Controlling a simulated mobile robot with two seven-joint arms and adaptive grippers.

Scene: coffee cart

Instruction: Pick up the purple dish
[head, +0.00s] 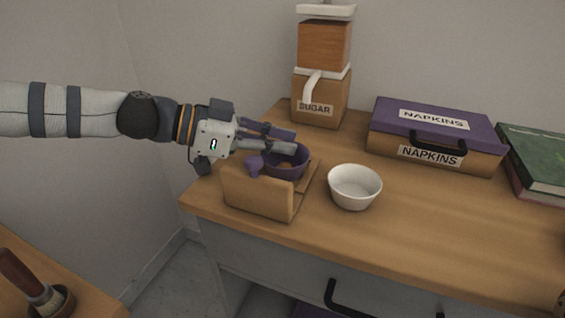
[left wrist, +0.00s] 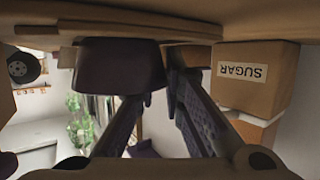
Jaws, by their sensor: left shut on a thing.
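The purple dish (head: 296,171) is a small round bowl with something brown showing inside. It sits at or just over the wooden holder (head: 258,194) near the left end of the counter. My left gripper (head: 294,142) reaches in from the left and is shut on the dish's far rim. In the left wrist view, which is upside down, the dish (left wrist: 118,66) shows dark beside the fingers (left wrist: 163,80). The fingers hide part of the rim. I cannot tell whether the dish is touching what is below it. My right gripper is not in view.
A white bowl (head: 355,188) stands close to the right of the holder. A sugar dispenser (head: 320,96) stands behind, with a napkins box (head: 433,137) and books (head: 540,160) to the right. A small purple piece (head: 253,166) shows at the holder.

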